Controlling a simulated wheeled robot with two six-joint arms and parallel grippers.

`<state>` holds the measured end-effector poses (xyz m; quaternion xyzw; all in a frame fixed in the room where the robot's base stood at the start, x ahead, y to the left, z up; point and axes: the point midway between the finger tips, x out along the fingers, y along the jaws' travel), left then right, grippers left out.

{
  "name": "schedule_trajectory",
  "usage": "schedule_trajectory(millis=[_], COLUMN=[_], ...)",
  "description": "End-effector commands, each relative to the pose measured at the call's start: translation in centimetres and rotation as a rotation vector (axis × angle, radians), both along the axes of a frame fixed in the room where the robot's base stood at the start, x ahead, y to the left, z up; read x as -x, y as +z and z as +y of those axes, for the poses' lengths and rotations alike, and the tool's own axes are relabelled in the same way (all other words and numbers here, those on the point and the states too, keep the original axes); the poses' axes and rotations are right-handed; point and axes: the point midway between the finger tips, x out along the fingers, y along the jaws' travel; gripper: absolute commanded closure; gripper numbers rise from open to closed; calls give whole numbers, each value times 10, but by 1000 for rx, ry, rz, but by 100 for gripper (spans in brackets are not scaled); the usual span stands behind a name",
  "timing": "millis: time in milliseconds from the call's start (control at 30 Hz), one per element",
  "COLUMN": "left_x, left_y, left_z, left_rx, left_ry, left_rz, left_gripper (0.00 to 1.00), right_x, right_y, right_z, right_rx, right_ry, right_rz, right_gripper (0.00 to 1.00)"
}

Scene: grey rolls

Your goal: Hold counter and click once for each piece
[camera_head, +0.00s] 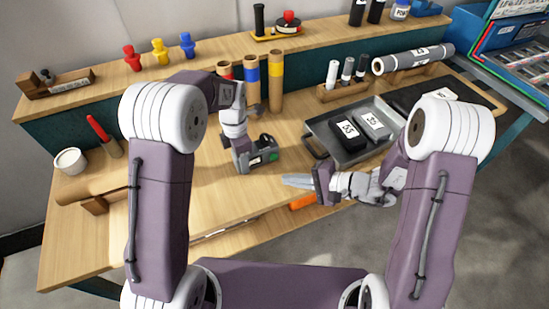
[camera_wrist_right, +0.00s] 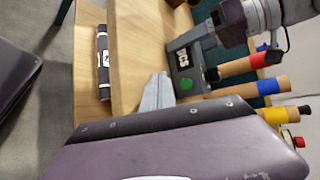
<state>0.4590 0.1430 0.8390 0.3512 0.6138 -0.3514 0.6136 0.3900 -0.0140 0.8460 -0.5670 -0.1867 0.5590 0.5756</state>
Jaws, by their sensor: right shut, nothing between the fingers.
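The counter (camera_head: 264,154) is a dark box with a label and a green button, above the middle of the bench. My left gripper (camera_head: 240,150) is at its left side and appears closed on it; its fingertips are partly hidden. In the right wrist view the counter (camera_wrist_right: 182,60) faces me with its digits and green button visible. My right gripper (camera_head: 292,181) is shut and empty, pointing left, in front of and to the right of the counter, apart from it. Its fingers also show in the right wrist view (camera_wrist_right: 157,92). A grey roll (camera_head: 415,58) lies on a stand at back right.
Upright cardboard tubes (camera_head: 276,82) with coloured bands stand behind the counter. A grey tray (camera_head: 318,127) holds labelled blocks at the right. A dark labelled roll (camera_wrist_right: 103,62) lies at the left of the wrist view. A white cup (camera_head: 70,161) stands at far left.

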Motion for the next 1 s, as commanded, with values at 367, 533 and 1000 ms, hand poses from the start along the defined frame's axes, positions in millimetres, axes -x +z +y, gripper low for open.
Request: schedule_trajectory(millis=[367,533,1000], left_x=[0,0,0], left_y=[0,0,0], left_z=[0,0,0], left_rx=[0,0,0], left_ry=[0,0,0], left_rz=[-1,-1,-1], left_gripper=[100,100,100], right_x=[0,0,33], right_y=[0,0,0], right_z=[0,0,-19], right_rx=[0,0,-1], right_ry=[0,0,1], right_rz=[0,0,0], right_gripper=[100,100,100])
